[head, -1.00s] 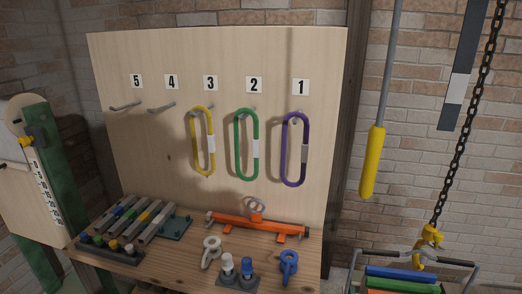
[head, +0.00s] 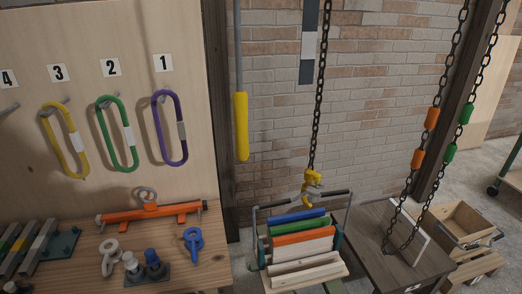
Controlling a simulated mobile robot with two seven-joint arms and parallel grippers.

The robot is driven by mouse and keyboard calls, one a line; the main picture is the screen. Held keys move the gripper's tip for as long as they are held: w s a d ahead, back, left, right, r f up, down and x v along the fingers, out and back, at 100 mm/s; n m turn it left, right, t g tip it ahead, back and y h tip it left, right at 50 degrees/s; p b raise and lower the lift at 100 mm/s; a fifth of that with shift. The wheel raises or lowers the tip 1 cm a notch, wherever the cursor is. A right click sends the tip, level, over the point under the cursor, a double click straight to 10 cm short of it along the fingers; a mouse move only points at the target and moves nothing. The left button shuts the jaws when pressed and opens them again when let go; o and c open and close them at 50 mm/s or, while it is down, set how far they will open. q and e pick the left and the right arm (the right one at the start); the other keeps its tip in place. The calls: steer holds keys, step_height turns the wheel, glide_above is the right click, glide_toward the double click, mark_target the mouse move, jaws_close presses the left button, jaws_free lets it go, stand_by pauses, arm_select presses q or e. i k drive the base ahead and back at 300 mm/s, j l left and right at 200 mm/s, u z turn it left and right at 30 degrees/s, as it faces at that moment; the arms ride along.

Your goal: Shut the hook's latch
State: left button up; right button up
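A yellow hook (head: 312,187) hangs at the lower end of a dark chain (head: 321,95), right of the centre of the head view. It sits at the handle bar of a carrier (head: 303,266) holding colored slats. The hook's latch is too small to tell open from shut. I cannot tell whether the hook is around the bar or only beside it. Neither of my grippers is in view.
A yellow-handled pendant (head: 241,126) hangs left of the hook. A pegboard (head: 120,30) with colored slings and a bench (head: 205,270) with shackles stand left. Two chains (head: 458,65) hang over a dark table (head: 365,225) at right. Wooden crates (head: 465,222) stand further right.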

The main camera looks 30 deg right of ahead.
mark_target(316, 176)
steer(key=z, duration=1.25)
